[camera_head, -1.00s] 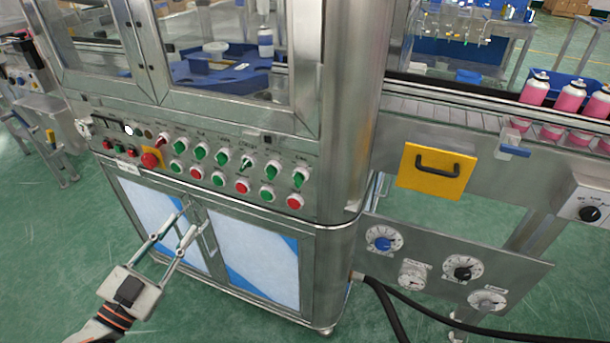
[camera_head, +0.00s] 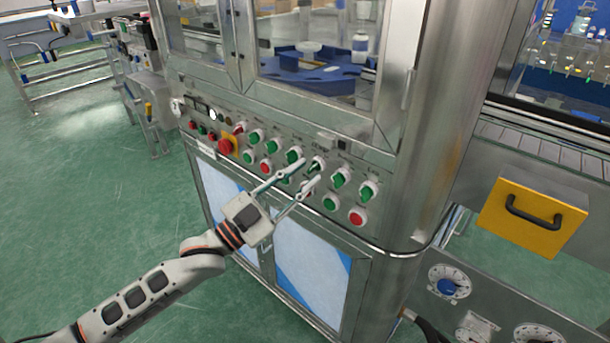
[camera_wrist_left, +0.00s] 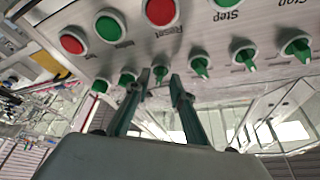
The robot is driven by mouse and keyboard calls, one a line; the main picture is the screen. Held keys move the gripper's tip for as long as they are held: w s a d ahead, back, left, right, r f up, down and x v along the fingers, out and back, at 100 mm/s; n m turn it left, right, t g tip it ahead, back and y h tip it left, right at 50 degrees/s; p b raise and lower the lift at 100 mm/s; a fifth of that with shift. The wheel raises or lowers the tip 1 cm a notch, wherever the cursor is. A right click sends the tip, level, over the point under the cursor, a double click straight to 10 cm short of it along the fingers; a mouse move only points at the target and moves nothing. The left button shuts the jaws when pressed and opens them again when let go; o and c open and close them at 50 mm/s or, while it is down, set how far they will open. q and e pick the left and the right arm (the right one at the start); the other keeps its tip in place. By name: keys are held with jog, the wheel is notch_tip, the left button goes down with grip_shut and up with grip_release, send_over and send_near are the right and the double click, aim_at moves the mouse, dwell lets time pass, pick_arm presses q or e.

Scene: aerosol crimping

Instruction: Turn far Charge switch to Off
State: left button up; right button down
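A row of green rotary switches runs along the sloped steel panel. The switch third from the right end (camera_head: 316,165) looks turned differently from its neighbours; I take it for the Charge switch, though its label is too blurred to read surely. My left gripper (camera_head: 308,172) is open at this switch, with one fingertip on each side. In the left wrist view, which shows the panel upside down, the switch (camera_wrist_left: 160,74) sits between the tips of the fingers (camera_wrist_left: 165,82). I cannot tell whether they touch it. My right gripper is not in view.
Neighbouring green switches (camera_head: 341,177) (camera_head: 294,155) are close on both sides. Red and green buttons (camera_head: 358,216) sit in a row below. A red emergency stop (camera_head: 225,146) is further left. A yellow plate with a black handle (camera_head: 535,215) is at the right.

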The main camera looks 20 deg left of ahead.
pick_arm(q)
jog(key=shift+w+d+r, duration=0.1)
jog(key=shift+w+d, duration=0.1)
jog(key=shift+w, duration=0.1)
grip_shut()
